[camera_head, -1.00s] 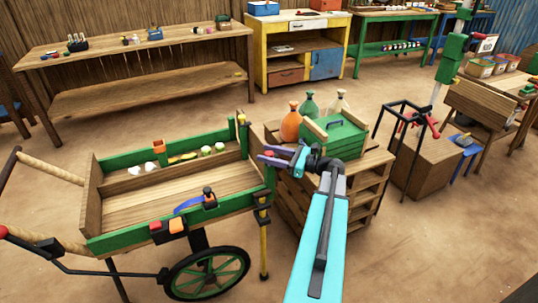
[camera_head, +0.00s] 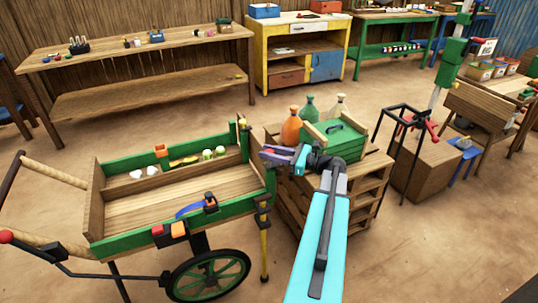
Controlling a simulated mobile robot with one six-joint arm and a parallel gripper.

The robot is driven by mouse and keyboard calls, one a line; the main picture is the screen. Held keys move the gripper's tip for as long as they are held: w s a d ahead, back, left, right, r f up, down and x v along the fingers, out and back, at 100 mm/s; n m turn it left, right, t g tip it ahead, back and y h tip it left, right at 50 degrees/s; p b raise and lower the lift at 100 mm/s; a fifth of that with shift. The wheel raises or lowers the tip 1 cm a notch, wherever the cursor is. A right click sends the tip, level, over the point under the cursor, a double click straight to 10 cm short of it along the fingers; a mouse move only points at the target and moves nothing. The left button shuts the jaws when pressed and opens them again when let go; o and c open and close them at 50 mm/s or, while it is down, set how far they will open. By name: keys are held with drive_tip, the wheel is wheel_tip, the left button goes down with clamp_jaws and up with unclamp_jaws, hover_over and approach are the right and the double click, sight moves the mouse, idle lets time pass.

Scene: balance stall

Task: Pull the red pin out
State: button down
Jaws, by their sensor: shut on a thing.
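My gripper (camera_head: 272,156) is at the right end of the green and wooden cart (camera_head: 120,166), close to its corner post. Its jaws are shut on the red pin (camera_head: 281,150), which shows only as a small red bit at the jaws. The rest of the pin is hidden by the jaws and wrist. I cannot tell how far the pin sits in the cart.
A slatted wooden crate stack (camera_head: 372,180) stands right of the cart. It bears a green box (camera_head: 338,146) and several bottles, including an orange one (camera_head: 291,130), close to my wrist. A yellow post (camera_head: 264,245) stands below the jaws.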

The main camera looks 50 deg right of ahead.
drive_tip(key=shift+r, duration=0.65)
drive_tip(key=c, duration=1.4)
unclamp_jaws()
drive_tip(key=shift+s+d, duration=0.1)
drive_tip(key=shift+s, duration=0.1)
drive_tip(key=shift+s+d, duration=0.1)
drive_tip(key=shift+s, duration=0.05)
drive_tip(key=v, duration=1.3)
drive_tip(key=shift+b, duration=0.4)
